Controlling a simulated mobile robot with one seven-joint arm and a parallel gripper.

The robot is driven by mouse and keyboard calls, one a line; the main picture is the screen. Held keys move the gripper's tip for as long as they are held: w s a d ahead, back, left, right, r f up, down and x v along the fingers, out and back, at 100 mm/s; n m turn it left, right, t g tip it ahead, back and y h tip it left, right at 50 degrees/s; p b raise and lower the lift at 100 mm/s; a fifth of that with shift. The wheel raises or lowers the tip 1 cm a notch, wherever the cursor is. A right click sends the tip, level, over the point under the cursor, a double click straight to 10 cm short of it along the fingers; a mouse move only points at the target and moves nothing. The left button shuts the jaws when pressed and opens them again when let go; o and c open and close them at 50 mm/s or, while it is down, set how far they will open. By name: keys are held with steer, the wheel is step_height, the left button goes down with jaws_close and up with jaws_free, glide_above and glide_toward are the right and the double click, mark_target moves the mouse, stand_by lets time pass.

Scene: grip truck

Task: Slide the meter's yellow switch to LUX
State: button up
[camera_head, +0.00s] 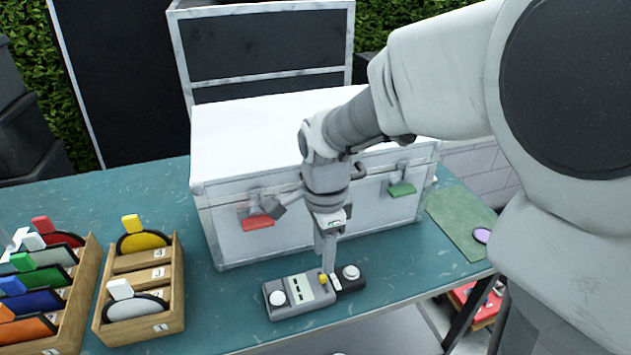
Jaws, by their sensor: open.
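The meter (290,284) is a grey, dark-edged box lying flat near the front edge of the teal table. It has a white round dome at its left and a pale panel in the middle. The small yellow switch (322,279) shows on its right part. A dark section with a white round knob (350,272) sits at the meter's right end. My gripper (330,267) points down over the right part of the meter, its tips right beside the yellow switch. I cannot tell whether they touch it. The LUX marking is too small to read.
A white case (265,125) with red and green tags stands close behind the meter. Wooden racks (172,300) with coloured discs stand at the left. A green mat (455,222) lies at the right. The table between racks and meter is clear.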

mark_target(323, 276)
step_height(323, 276, down, 6)
steer(key=shift+r+b, duration=0.1)
steer(key=shift+b, duration=0.4)
jaws_close()
stand_by(1.1)
